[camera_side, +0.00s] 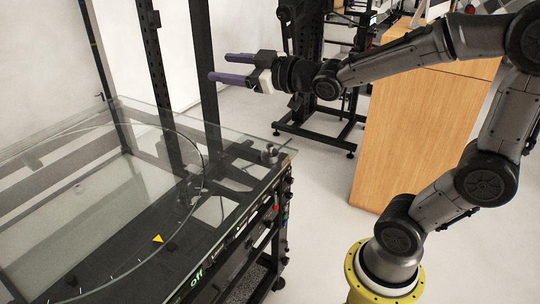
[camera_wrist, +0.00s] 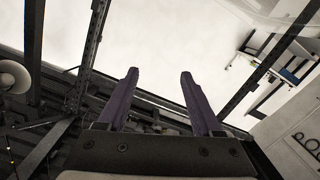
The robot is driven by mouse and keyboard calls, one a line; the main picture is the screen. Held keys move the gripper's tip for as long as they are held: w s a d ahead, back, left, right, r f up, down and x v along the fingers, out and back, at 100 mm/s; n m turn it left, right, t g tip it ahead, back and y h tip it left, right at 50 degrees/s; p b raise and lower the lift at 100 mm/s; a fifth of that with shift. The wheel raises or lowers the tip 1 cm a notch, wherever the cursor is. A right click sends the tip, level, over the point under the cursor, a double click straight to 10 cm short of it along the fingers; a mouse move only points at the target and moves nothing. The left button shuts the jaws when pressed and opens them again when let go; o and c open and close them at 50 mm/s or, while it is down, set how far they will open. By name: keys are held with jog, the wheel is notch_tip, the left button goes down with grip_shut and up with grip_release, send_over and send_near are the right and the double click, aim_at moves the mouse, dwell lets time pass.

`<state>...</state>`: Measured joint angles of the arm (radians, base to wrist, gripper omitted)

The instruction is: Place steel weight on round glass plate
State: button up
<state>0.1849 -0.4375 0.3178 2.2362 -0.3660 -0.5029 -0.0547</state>
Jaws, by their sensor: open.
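The steel weight (camera_side: 270,155) is a small grey metal cylinder with a knob on top. In the side view it stands upright near the right corner of the table's glass top. The round glass plate (camera_side: 120,195) is clear, with a dark curved rim, and lies to the left of the weight. My gripper (camera_side: 220,67) has purple fingers, spread apart and empty. It is raised well above the table, pointing left. In the wrist view its fingers (camera_wrist: 159,74) have nothing between them; I cannot make out the weight or the plate there.
The glass-topped table (camera_side: 232,146) has a dark frame and a front panel with a green "Off" display (camera_side: 196,279). Dark upright posts (camera_side: 205,60) stand behind it. A wooden cabinet (camera_side: 405,130) stands right of the table. A yellow triangle (camera_side: 158,239) shows near the plate's rim.

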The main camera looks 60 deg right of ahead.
jog(key=w+d+f+n+t+y, duration=0.1)
jog(key=w+d+f+t+y, duration=0.1)
jog(key=w+d+f, duration=0.35)
jog(key=m+g+h, duration=0.2)
jog(key=m+h, duration=0.3)
jog(key=m, duration=0.2)
send_near(270, 145)
jog(key=w+f, duration=0.1)
jog(key=w, duration=0.2)
jog(key=shift+w+d, duration=0.35)
jog(key=shift+w, duration=0.8)
jog(key=shift+w+d, duration=0.35)
jog(key=shift+w, duration=0.8)
jog(key=shift+w+d, duration=0.3)
jog(key=shift+w, duration=0.85)
grip_shut()
